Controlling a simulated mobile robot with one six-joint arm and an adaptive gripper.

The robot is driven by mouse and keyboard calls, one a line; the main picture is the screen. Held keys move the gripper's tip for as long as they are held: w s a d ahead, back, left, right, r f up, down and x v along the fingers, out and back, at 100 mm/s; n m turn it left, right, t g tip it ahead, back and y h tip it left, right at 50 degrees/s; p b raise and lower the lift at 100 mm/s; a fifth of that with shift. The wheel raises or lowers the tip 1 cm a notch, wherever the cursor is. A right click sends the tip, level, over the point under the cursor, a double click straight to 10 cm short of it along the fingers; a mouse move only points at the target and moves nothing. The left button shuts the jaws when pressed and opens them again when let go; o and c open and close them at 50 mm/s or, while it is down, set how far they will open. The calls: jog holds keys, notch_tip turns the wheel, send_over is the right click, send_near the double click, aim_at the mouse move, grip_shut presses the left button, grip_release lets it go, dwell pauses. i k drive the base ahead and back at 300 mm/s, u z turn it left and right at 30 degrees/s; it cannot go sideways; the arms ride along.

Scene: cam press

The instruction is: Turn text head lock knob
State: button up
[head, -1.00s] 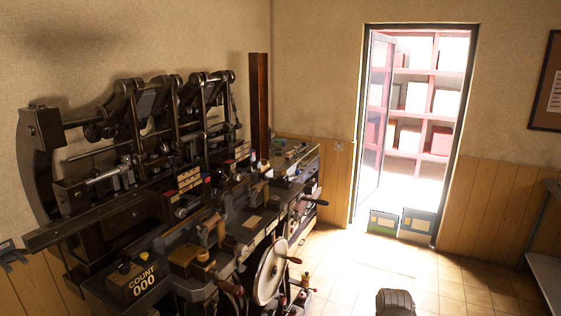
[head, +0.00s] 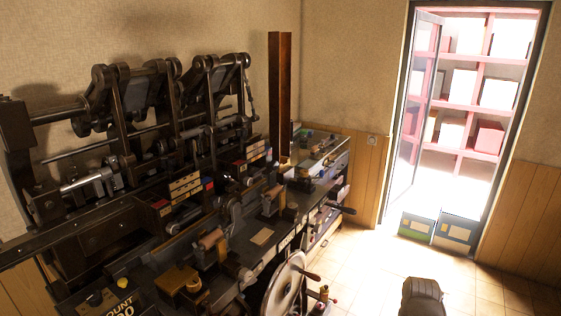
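A large dark cam press (head: 120,150) fills the left half of the head view, with levers, shafts and cranks along it. I cannot tell which one is the text head lock knob; the parts are small and dark. My gripper does not show in this view.
A pale handwheel (head: 285,285) with a crank handle sticks out at the press's front. A dark rounded object (head: 423,298) stands on the floor to its right. Open tiled floor (head: 370,260) leads to a bright doorway with shelves. Two boxes (head: 436,229) stand at its threshold.

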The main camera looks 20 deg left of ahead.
aim_at(273, 164)
jog(key=u, duration=0.35)
jog(key=i, duration=0.8)
jog(key=u, duration=0.5)
jog(key=k, duration=0.85)
jog(key=u, duration=0.15)
jog(key=i, duration=0.95)
jog(key=z, duration=0.05)
